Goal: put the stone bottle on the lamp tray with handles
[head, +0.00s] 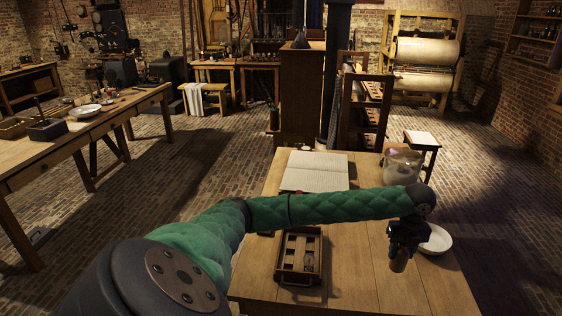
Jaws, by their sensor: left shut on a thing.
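My left gripper (402,250) points down over the right part of the wooden table (365,270). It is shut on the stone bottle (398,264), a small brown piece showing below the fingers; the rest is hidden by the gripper. I cannot tell how far it is above the table. The lamp tray with handles (284,267), a dark wooden tray with divided compartments, sits on the table to the left of the gripper. A small dark thing seems to lie in its right side. My right gripper is not in view.
A white bowl (440,240) stands just right of my left gripper. A glass jar (402,164) and an open book (315,172) are at the table's far side. My green left arm crosses above the table behind the tray. The tabletop between tray and gripper looks clear.

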